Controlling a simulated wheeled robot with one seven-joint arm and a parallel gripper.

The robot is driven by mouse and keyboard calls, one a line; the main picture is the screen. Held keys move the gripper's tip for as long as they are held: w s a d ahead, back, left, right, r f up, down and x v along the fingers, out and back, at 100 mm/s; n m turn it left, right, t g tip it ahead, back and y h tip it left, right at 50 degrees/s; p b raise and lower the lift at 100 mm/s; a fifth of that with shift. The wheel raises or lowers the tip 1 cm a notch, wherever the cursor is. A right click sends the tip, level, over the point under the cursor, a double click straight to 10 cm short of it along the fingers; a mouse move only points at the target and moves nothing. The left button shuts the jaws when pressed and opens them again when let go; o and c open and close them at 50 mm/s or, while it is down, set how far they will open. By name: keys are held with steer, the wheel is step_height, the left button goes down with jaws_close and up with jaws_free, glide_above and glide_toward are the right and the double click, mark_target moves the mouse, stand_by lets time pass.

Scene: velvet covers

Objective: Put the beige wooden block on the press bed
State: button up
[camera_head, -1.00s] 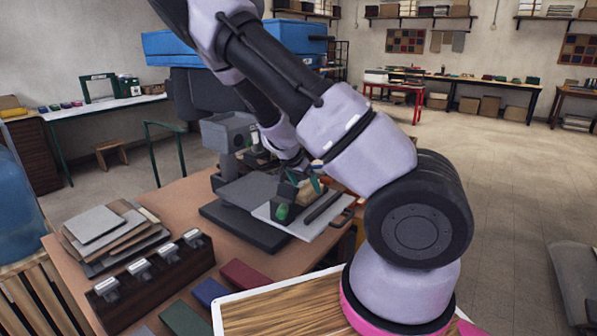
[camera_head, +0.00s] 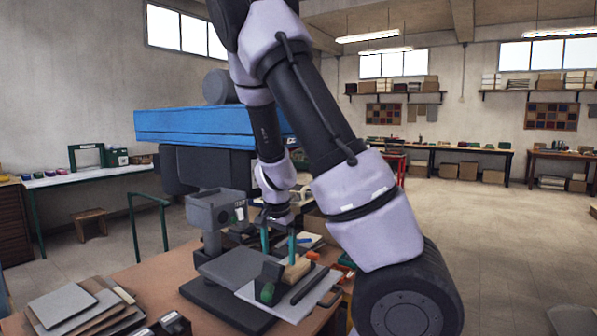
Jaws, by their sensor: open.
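The beige wooden block (camera_head: 297,269) lies on a light grey plate (camera_head: 244,292) at the front of the grey press (camera_head: 217,212). It sits between a dark holder with a green knob (camera_head: 267,291) and a dark bar (camera_head: 311,285). A mid-grey slab (camera_head: 225,267) lies beside the plate under the press head; I cannot tell which of these surfaces is the bed. My gripper (camera_head: 278,256) is open, its teal fingers pointing down just over the block and holder. The right fingertip overlaps the block in view, and contact is unclear. Nothing shows held between the fingers.
The press stands on a brown table (camera_head: 151,281). Grey and brown sheets (camera_head: 75,305) are stacked at its front left. Small tools and boxes crowd behind the gripper. The floor to the right is clear.

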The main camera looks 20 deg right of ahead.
steer(key=s+r+n+t+y, duration=0.1)
steer(key=s+r+n+t, duration=0.1)
steer(key=s+r, duration=0.4)
steer(key=s+r+n+t, duration=0.1)
steer(key=s+r, duration=0.5)
steer(key=r, duration=0.6)
steer(key=s+a+r+n+t+y, duration=0.1)
steer(key=s+r+n+t, duration=0.1)
steer(key=s+r, duration=0.4)
step_height(320, 180, up, 4)
steer(key=shift+f+n+t+y, duration=0.2)
steer(key=shift+n+t+y, duration=0.1)
steer(key=shift+n, duration=0.5)
